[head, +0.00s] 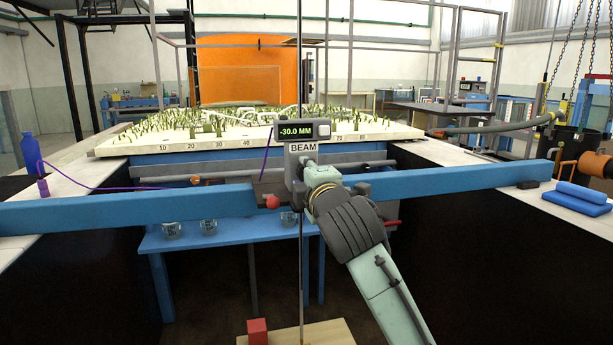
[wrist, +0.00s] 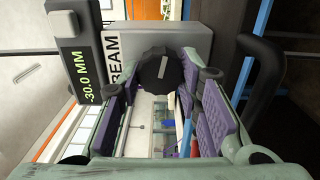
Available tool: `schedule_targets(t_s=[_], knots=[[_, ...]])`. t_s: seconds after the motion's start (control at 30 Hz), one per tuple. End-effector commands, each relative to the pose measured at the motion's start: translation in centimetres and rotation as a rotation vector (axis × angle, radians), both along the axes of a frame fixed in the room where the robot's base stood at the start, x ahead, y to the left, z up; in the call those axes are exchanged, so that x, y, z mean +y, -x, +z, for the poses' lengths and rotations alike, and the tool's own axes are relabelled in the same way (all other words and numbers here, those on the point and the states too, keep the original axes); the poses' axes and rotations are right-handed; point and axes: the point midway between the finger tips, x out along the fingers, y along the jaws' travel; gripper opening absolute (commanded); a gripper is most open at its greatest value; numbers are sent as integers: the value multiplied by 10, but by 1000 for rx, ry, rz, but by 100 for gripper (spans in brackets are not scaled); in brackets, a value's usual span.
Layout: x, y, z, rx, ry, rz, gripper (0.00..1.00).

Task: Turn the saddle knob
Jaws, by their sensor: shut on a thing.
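The saddle (head: 294,168) is a grey block marked BEAM on the blue beam, with a display (head: 296,131) reading -30.0 MM. In the wrist view, the saddle's grey housing (wrist: 190,42) carries the black ribbed saddle knob (wrist: 160,73). A pale line on the knob's face stands close to upright in the picture. My gripper (wrist: 161,82) has its fingers on both sides of the knob and is shut on it. In the head view, my gripper (head: 317,173) reaches the saddle's right side; my wrist hides the knob there.
The blue beam (head: 120,208) spans the flume between pale side ledges. A thin vertical rod (head: 300,60) passes by the saddle. A red ball-shaped knob (head: 271,201) sits low left of the saddle. A model bed (head: 230,128) with green stalks lies behind. A red block (head: 257,330) stands below.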

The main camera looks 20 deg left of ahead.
Motion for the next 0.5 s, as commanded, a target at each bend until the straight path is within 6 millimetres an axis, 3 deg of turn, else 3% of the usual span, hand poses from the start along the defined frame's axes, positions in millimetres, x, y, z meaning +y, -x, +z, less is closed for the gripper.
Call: schedule_targets(t_s=[0.33,0.37,0.5], knots=[[1,1,-2,4,4,4,4],[1,1,-2,4,4,4,34],[1,1,-2,3,3,3,43]])
